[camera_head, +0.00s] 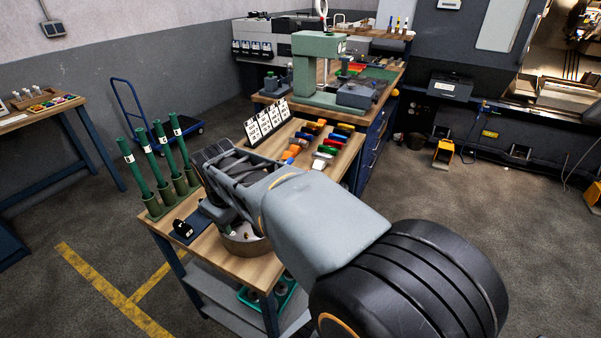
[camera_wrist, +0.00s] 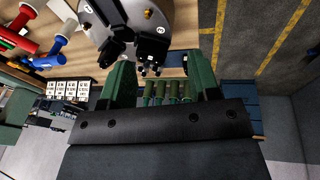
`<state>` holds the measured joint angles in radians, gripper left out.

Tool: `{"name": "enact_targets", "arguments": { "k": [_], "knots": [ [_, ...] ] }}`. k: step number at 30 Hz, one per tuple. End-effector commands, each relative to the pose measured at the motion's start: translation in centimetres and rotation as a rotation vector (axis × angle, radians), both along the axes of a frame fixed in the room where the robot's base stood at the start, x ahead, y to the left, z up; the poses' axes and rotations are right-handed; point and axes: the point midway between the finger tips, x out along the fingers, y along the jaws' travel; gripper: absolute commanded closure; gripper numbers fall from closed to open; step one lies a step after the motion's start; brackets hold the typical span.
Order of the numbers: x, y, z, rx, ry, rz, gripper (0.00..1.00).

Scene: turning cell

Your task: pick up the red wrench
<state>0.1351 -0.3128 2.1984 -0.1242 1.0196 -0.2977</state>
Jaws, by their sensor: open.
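No thing is clearly recognisable as a red wrench. In the head view, red-handled tools (camera_head: 333,142) lie among other coloured handled tools on the wooden bench, beyond my arm. In the wrist view, red handled pieces (camera_wrist: 56,45) show at the left edge, cut off by the frame. My gripper (camera_wrist: 162,68) is open, with a green finger on each side and nothing held between them. A round metal chuck (camera_wrist: 128,12) with black jaws is in front of the fingers. In the head view my arm hides part of the bench and the fingertips.
Green upright rods (camera_head: 148,155) stand in a rack at the bench's left end. White number cards (camera_head: 265,121) stand behind the bench top. A green press (camera_head: 318,70) stands on the bench beyond. Floor at the left has yellow lines (camera_head: 110,287) and is clear there.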

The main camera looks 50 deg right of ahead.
Motion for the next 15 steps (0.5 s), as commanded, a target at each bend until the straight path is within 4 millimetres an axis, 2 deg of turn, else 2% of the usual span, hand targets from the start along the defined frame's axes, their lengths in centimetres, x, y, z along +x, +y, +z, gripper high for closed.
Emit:
{"name": "enact_targets", "arguments": {
  "k": [1,6,9,12,15],
  "knots": [
    [1.9,-2.6,1.4,-0.045,0.048,0.03,0.44],
    [6.0,-11.5,3.5,-0.172,0.22,0.16,0.44],
    [7.2,-16.4,4.0,-0.213,0.321,0.224,0.44],
    [7.8,-20.2,4.1,-0.238,0.402,0.277,0.44],
    [8.1,-22.9,4.0,-0.248,0.462,0.315,0.44]
  ]
}}
